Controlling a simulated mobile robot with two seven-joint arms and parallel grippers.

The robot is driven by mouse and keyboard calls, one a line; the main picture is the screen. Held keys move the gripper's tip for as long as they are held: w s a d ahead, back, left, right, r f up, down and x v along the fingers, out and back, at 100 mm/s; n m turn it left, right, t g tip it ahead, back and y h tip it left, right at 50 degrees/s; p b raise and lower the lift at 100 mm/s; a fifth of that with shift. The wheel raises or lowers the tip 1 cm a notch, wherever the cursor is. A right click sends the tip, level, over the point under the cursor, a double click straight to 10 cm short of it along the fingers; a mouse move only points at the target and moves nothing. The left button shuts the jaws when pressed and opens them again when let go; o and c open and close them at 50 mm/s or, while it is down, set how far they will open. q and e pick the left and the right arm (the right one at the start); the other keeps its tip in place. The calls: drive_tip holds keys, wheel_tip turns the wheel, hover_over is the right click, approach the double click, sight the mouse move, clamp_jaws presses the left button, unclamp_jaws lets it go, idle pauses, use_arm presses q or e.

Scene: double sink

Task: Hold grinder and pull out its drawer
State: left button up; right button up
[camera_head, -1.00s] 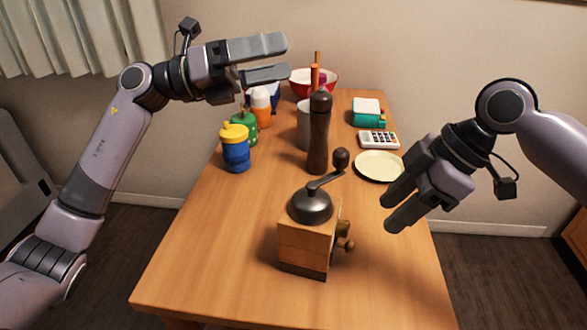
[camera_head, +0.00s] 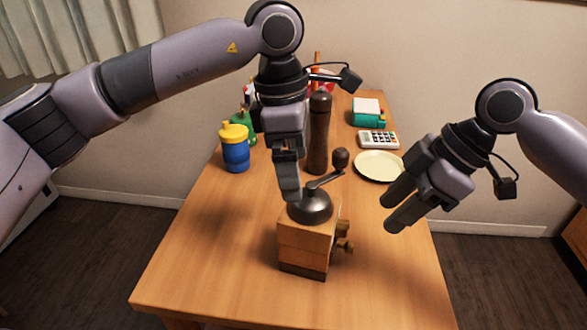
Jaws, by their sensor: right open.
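The wooden grinder (camera_head: 305,250) stands upright on the table, with a dark metal dome (camera_head: 312,207) and a crank ending in a dark knob (camera_head: 340,158). Its drawer side faces right, where small brass-coloured knobs (camera_head: 345,246) stick out. My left gripper (camera_head: 289,190) points down just above and behind the dome's left side; its fingers overlap in this view, so the gap between them is hidden, and I cannot tell whether it touches the dome. My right gripper (camera_head: 390,210) is open and empty, to the right of the grinder and apart from it.
A tall dark pepper mill (camera_head: 319,135) stands close behind the grinder. A cream plate (camera_head: 379,166), a calculator (camera_head: 378,140) and a teal box (camera_head: 368,117) are at right. The table's front (camera_head: 210,270) is clear.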

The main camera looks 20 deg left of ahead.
sight(294, 206)
use_arm(q)
drive_tip(key=shift+s+d+f+m+y, duration=0.1)
drive_tip(key=shift+s+f+m+y, duration=0.1)
drive_tip(key=shift+s+m+y, duration=0.3)
drive_tip(key=shift+s+d+f+m+y, duration=0.1)
drive_tip(key=shift+f+m+y, duration=0.1)
drive_tip(key=shift+m, duration=0.5)
drive_tip(key=shift+a+f, duration=0.1)
drive_tip(key=shift+f, duration=3.45)
drive_tip(key=c, duration=1)
drive_tip(key=o, duration=0.4)
drive_tip(key=shift+c, duration=0.6)
